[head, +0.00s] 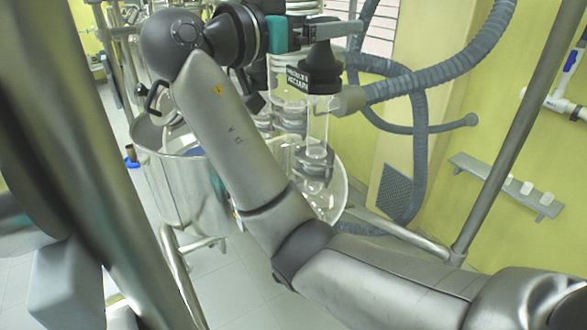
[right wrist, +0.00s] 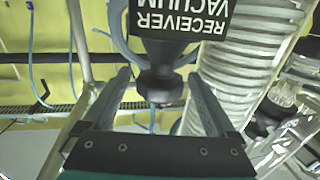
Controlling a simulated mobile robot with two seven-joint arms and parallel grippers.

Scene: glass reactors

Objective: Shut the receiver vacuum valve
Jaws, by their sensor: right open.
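The receiver vacuum valve has a dark round knob (right wrist: 160,86) and a black label (right wrist: 180,18) reading "RECEIVER VACUUM", upside down in the right wrist view. In the head view the knob (head: 322,62) sits above a clear glass tube, with its label (head: 298,80) beside it. My right gripper (right wrist: 159,76) is open. Its two fingers stand on either side of the knob, with a visible gap on each side. In the head view the gripper (head: 338,29) is at the knob's top, partly hidden by my wrist. My left gripper is not in view.
A grey corrugated hose (head: 440,75) curves to the right of the valve. A steel vessel (head: 185,185) stands behind my right arm. A slanted metal post (head: 510,130) rises at the right. A wall shelf (head: 505,185) holds small white items.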

